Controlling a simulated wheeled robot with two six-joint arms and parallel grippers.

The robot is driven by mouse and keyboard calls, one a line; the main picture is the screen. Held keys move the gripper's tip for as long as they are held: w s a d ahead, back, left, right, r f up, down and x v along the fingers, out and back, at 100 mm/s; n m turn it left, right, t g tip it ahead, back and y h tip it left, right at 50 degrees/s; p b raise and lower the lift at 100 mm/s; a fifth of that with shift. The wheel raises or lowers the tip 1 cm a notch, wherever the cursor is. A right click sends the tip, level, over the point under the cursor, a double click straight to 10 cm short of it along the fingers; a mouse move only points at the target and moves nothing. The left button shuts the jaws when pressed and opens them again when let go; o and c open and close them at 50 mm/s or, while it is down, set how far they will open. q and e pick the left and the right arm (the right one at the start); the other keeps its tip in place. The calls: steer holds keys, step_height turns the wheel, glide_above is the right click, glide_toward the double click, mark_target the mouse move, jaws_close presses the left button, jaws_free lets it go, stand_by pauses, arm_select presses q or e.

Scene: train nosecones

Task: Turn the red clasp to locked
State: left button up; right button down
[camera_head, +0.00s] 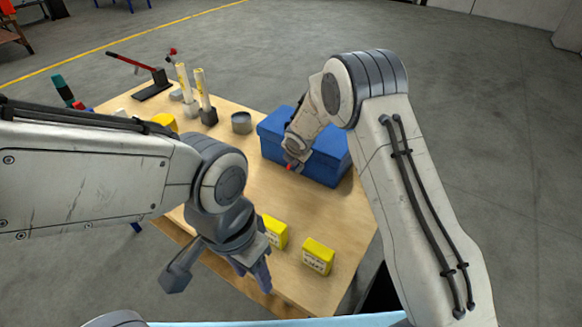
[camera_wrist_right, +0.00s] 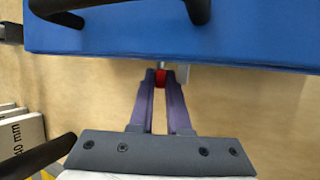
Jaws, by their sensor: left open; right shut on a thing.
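The red clasp (camera_wrist_right: 160,77) is on the front side of the blue box, by a small grey plate. It also shows as a small red spot in the head view (camera_head: 290,167). My right gripper (camera_wrist_right: 160,80) is shut on the clasp, one purple finger on each side. The fingers hide part of the clasp, so I cannot tell its exact angle. The blue box (camera_head: 328,166) stands on the wooden table and its lid looks closed. My left gripper (camera_head: 218,275) is open and empty near the table's front edge, away from the box.
Two yellow boxes (camera_head: 318,256) stand at the table's front. A grey round tin (camera_head: 241,122) is left of the blue box. Yellow-white tubes (camera_head: 203,90) and a red-handled lever tool (camera_head: 150,80) stand at the back left. Wooden table (camera_head: 310,215) is bare before the blue box.

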steer(key=shift+s+d+f+t+y+b, duration=0.1)
steer(key=shift+f+t+y+b, duration=0.2)
steer(key=shift+b, duration=0.85)
steer(key=shift+s+f+t+y+b, duration=0.1)
steer(key=shift+t+y+b, duration=0.3)
steer(key=shift+b, duration=0.75)
steer(key=shift+r+y+b, duration=0.25)
steer(key=shift+y+b, duration=0.05)
steer(key=shift+b, duration=0.35)
steer(key=c, duration=0.9)
jaws_free()
steer(key=shift+d, duration=0.1)
